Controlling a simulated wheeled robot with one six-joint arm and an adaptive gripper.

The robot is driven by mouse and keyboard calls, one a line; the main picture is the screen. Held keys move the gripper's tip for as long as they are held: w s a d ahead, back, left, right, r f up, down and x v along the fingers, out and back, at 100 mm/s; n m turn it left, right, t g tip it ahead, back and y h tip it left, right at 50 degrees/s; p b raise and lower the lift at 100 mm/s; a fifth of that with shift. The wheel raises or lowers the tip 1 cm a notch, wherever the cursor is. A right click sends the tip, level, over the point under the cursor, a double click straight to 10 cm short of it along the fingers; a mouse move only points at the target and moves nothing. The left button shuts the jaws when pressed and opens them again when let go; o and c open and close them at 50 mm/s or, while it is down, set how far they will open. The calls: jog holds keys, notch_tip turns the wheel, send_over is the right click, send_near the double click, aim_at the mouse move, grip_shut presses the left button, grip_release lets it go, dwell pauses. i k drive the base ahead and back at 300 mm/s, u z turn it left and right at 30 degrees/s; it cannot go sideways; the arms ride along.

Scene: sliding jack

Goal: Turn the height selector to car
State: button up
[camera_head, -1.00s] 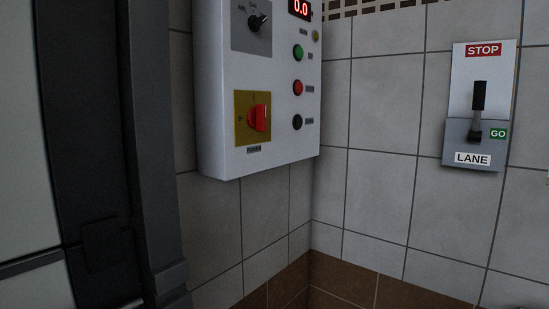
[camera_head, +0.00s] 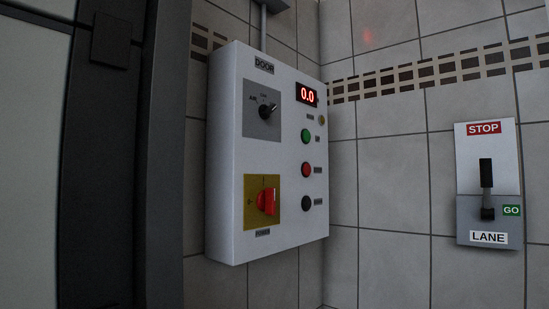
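The height selector appears to be the black rotary knob (camera_head: 267,112) on a grey plate (camera_head: 262,127), high on the white control box (camera_head: 241,160). Small lettering stands above and left of the knob; the left label looks like "AIR", and the upper one is too small to read surely. The knob's light pointer mark is turned to the upper right. My gripper is not in the picture.
The box also has a red power switch (camera_head: 266,201), a red display (camera_head: 307,94) reading 0.0, and green (camera_head: 306,136), red (camera_head: 306,170) and black (camera_head: 306,204) buttons. A lane lever (camera_head: 487,190) is on the right wall. A dark frame (camera_head: 160,150) stands left.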

aim_at(265, 111)
jog(key=z, duration=0.05)
jog(key=k, duration=0.55)
jog(key=u, duration=0.35)
jog(key=i, duration=1.4)
jog(key=z, duration=0.8)
